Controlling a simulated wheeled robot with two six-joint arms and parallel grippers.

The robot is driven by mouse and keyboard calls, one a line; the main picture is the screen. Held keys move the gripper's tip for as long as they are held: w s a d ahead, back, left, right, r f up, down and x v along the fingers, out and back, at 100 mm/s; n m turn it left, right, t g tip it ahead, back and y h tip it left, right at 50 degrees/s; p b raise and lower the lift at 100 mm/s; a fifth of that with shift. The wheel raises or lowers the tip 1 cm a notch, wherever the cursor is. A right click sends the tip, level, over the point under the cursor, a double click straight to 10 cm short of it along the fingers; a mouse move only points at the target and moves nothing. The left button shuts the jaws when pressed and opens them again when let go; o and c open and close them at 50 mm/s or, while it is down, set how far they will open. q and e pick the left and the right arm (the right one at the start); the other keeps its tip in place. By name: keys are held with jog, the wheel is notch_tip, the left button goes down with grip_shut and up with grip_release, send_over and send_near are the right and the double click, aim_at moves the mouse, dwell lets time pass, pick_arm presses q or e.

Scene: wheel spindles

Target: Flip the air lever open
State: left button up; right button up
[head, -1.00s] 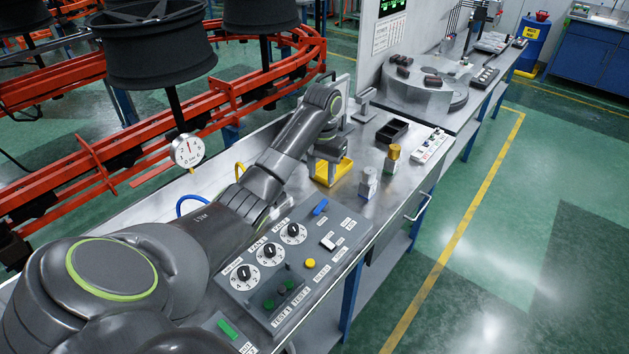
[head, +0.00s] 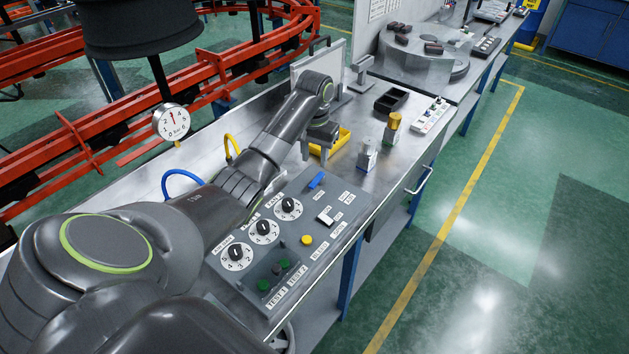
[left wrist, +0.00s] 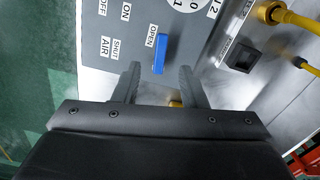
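The blue air lever (head: 317,180) sits at the far end of the grey control panel (head: 255,278). In the left wrist view the blue lever (left wrist: 160,54) lies alongside the OPEN label, with the SHUT and AIR labels further left. My left gripper (left wrist: 161,70) is open there; its two fingers stand either side of the lever's near end, with no contact visible. In the head view my left gripper (head: 318,146) points down beyond the panel, its fingertips hard to make out. My right gripper is not in view.
The panel also carries three dials (head: 263,231), a white switch (head: 325,217), a yellow button (head: 306,240) and green buttons. A pressure gauge (head: 172,122) stands at left. A yellow tray (head: 341,142), a black bin (head: 391,101) and a gold-topped fitting (head: 393,124) are further along the bench.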

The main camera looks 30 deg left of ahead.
aim_at(314, 183)
pick_arm(q)
notch_tip(314, 183, down, 7)
jog(key=shift+f+p, duration=0.15)
jog(key=shift+p, duration=0.25)
jog(key=shift+f, duration=0.45)
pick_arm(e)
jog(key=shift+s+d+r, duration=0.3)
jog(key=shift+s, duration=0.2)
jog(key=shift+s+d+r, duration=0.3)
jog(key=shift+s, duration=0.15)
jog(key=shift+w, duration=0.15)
